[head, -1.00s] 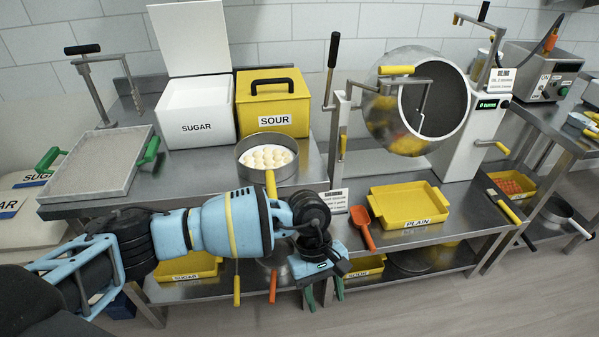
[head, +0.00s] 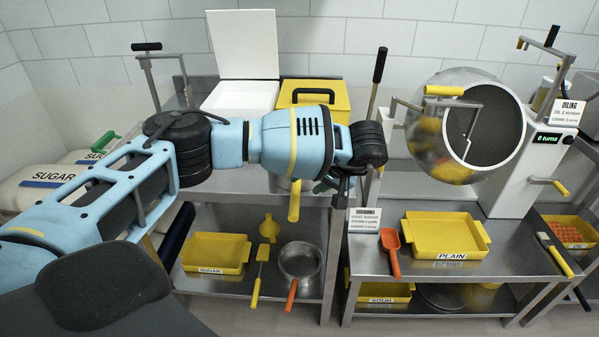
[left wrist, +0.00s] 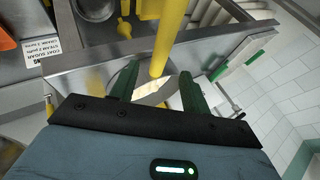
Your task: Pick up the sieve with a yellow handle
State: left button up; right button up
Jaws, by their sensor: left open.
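The sieve's yellow handle (head: 294,200) sticks out over the front edge of the upper counter in the head view. Its round pan and contents are mostly hidden behind my left arm. My left gripper (head: 325,186) is just right of the handle in the head view, its fingers largely hidden by the wrist. In the left wrist view, my left gripper (left wrist: 158,86) is open with two green fingers apart. A yellow bar, seemingly the handle (left wrist: 172,40), runs down toward the gap between them. Contact cannot be told. My right gripper is not in view.
The lower shelf holds a yellow SUGAR tray (head: 216,250) and a pan with an orange handle (head: 300,260). At right stand a sign (head: 364,220), an orange scoop (head: 390,250), a yellow PLAIN tray (head: 445,232) and a drum machine (head: 470,125). A yellow box (head: 314,94) stands behind.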

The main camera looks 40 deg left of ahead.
aim_at(298, 189)
pick_arm(q)
jog(key=shift+x, duration=3.25)
jog(key=shift+d, duration=0.1)
grip_shut()
